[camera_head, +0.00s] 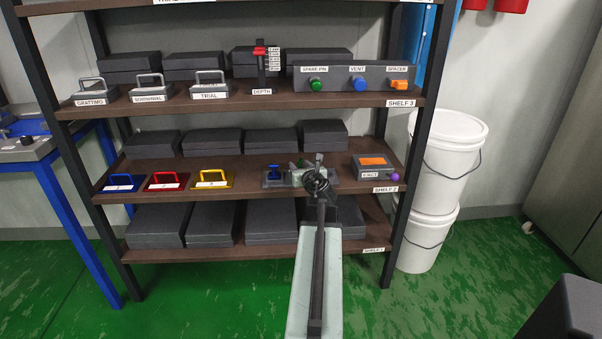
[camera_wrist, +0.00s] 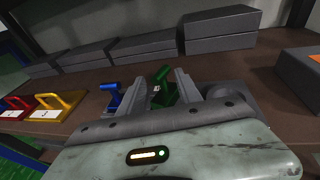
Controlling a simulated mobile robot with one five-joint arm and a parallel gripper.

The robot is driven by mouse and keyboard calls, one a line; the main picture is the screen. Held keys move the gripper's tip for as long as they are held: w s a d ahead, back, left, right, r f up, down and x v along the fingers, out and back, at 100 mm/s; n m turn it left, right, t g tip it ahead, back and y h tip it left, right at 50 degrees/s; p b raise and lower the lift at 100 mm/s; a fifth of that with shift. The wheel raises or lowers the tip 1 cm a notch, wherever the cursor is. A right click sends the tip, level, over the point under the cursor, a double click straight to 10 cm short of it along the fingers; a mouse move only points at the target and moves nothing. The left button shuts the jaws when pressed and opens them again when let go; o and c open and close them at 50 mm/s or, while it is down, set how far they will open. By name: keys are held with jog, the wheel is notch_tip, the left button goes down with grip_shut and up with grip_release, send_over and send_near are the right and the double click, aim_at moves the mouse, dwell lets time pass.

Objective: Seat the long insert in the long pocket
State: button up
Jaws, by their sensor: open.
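On shelf 2 a low dark grey block (camera_head: 334,183) sits right of centre, partly hidden by my arm. A blue-handled piece (camera_head: 273,173) stands at its left end; it also shows in the wrist view (camera_wrist: 112,98). A green-handled piece (camera_wrist: 160,77) stands beside it, upright. My gripper (camera_wrist: 163,84) is open, with one finger on each side of the green handle; contact cannot be told. In the head view my gripper (camera_head: 311,174) covers this spot. A round grey feature (camera_wrist: 240,93) shows right of my fingers. Which piece is the long insert, and the long pocket itself, cannot be told.
Blue (camera_head: 121,183), red (camera_head: 167,181) and yellow (camera_head: 212,179) handled plates lie to the left on shelf 2. A grey EJECT box (camera_head: 370,167) with an orange top and purple knob stands right. Dark boxes line the back; shelf 3 (camera_head: 235,101) is overhead.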

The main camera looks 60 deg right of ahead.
jog(key=b+x, duration=0.1)
jog(key=x, duration=0.4)
jog(key=shift+s+d, duration=0.15)
jog(key=shift+d, duration=0.1)
jog(key=shift+a, duration=0.1)
grip_shut()
jog(key=shift+r, duration=0.2)
